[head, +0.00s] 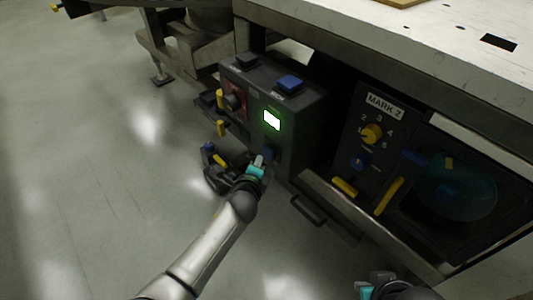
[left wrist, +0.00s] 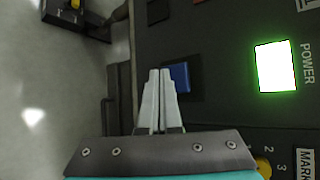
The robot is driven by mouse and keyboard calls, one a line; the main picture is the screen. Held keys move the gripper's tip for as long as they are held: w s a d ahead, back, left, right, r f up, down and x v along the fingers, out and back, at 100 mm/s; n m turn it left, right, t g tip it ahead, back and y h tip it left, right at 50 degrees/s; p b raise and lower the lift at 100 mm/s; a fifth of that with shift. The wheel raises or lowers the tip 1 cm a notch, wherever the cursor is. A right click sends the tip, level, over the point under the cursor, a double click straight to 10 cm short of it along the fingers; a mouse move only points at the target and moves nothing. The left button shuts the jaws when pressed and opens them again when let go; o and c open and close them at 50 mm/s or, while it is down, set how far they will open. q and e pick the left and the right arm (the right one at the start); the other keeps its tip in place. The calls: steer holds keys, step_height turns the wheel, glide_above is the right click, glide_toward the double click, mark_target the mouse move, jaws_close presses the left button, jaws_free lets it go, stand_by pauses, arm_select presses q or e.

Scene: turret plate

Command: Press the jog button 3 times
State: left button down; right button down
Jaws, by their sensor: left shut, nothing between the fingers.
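A dark control box stands under the table edge. A blue square button (head: 268,153) is low on its front, below the lit display; it also shows in the left wrist view (left wrist: 181,77). A second blue button (head: 289,83) is on the box's top, beside a black one (head: 246,61). I cannot read which one is labelled jog. My left gripper (head: 259,161) is shut and empty, its tips close to the front blue button; in the left wrist view the fingertips (left wrist: 160,73) overlap its near edge. Contact cannot be told. My right gripper (head: 378,280) is partly cut off at the bottom.
The lit display (head: 272,120) is labelled POWER in the wrist view. A black drawer handle (head: 308,210) juts out below. Grey floor (head: 80,150) is open at left.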

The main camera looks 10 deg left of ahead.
arm_select(q)
steer(key=shift+w, duration=0.1)
stand_by(0.4)
steer(key=shift+w+d, duration=0.25)
steer(key=shift+w+d+b, duration=0.3)
steer(key=shift+w+d, duration=0.1)
steer(key=shift+w, duration=0.1)
stand_by(0.9)
steer(key=shift+s, duration=0.1)
stand_by(0.3)
steer(key=shift+s+a+p, duration=0.6)
steer(key=shift+s+a, duration=0.05)
steer(key=shift+s, duration=0.1)
steer(key=s+a+p, duration=0.1)
steer(key=s, duration=0.1)
steer(key=s+a+p, duration=0.1)
steer(key=s+a, duration=0.1)
